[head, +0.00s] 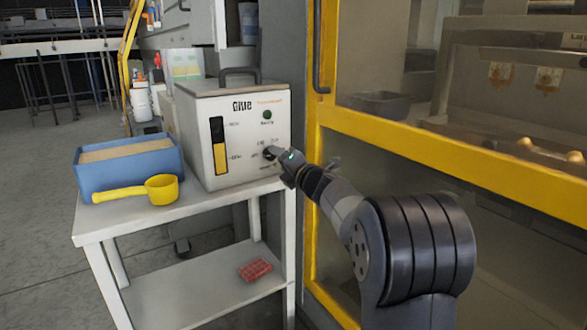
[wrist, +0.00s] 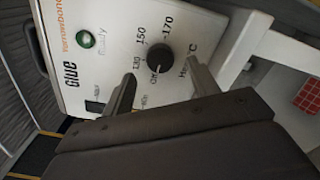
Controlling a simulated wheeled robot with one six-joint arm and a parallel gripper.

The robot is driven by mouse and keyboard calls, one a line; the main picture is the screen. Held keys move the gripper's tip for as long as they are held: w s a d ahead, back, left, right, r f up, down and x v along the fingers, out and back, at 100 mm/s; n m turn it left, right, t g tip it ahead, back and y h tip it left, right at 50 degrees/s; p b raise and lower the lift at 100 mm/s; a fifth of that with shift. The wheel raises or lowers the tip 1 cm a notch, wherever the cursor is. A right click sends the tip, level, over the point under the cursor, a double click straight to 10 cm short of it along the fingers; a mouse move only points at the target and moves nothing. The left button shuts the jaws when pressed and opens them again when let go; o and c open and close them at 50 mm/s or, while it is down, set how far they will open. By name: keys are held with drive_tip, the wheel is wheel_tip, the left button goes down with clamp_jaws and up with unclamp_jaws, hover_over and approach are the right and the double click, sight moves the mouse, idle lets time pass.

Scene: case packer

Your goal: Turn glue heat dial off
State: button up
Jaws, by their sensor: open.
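The glue unit (head: 236,180) is a pale box with a top handle, standing on a white table. Its black round heat dial (wrist: 159,58) shows in the wrist view, with a printed scale of 130, 150, 170 and an off mark around it. I cannot tell for sure where its pointer stands. My gripper (wrist: 160,70) is open, with one finger on each side of the dial and a gap to it visible on both sides. In the head view my gripper (head: 279,157) is at the unit's front and partly hides the dial.
A green ready light (wrist: 86,40) is on the panel. A blue bin (head: 130,172) and a yellow scoop (head: 160,188) sit left of the unit. A red item (head: 255,270) lies on the lower shelf. A yellow-framed machine door (head: 430,155) stands close on the right.

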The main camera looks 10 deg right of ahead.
sight(272, 155)
drive_tip(key=v, duration=0.7)
drive_tip(key=shift+p, duration=0.35)
drive_tip(key=shift+w, duration=0.1)
drive_tip(key=b+x, duration=0.1)
drive_tip(key=x, duration=0.9)
drive_tip(key=shift+w+a, duration=0.15)
drive_tip(key=shift+w, duration=0.2)
drive_tip(key=shift+s, duration=0.1)
